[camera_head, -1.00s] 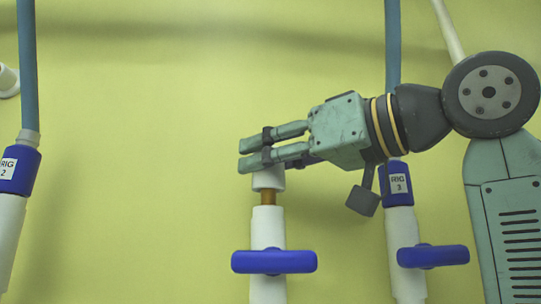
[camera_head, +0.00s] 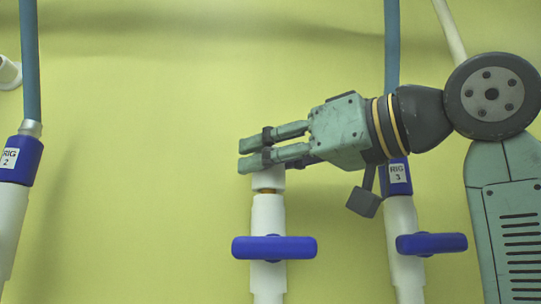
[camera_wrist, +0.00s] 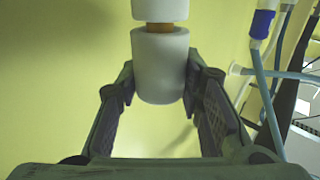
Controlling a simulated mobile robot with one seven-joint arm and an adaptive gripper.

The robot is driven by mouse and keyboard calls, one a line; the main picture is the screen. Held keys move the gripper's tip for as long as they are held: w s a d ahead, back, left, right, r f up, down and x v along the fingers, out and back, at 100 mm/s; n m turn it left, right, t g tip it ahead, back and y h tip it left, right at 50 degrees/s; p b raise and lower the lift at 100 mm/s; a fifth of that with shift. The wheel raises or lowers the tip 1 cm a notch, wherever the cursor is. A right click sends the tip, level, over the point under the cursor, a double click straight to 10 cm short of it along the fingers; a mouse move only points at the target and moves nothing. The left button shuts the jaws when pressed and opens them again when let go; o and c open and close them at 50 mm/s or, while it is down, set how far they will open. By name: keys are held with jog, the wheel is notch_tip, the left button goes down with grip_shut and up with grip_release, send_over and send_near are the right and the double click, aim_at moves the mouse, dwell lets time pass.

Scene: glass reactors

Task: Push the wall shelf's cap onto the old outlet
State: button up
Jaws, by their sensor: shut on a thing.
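My gripper (camera_head: 246,156) is shut on the white cap (camera_head: 268,180), whose lower part shows below the fingers. In the wrist view the cap (camera_wrist: 160,75) is a white cylinder between the two fingers. The old outlet (camera_head: 268,214) is an upright white pipe with a blue valve handle (camera_head: 274,248), directly below the cap. A thin brass-coloured band (camera_head: 268,192) of its tip shows between cap and white pipe; the band (camera_wrist: 160,28) also shows in the wrist view. The cap looks in line with the outlet and around its tip; how deep is hidden.
To the right stands a pipe labelled RIG 3 (camera_head: 397,174) with a blue handle (camera_head: 431,243) and a hose, behind my arm. A pipe labelled RIG 2 (camera_head: 18,160) stands at the left. The yellow-green wall between RIG 2 and the outlet is clear.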

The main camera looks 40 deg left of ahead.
jog(key=shift+f, duration=0.25)
jog(key=o, duration=1.2)
jog(key=shift+o, duration=0.2)
jog(key=d, duration=1.2)
jog(key=shift+w, duration=0.45)
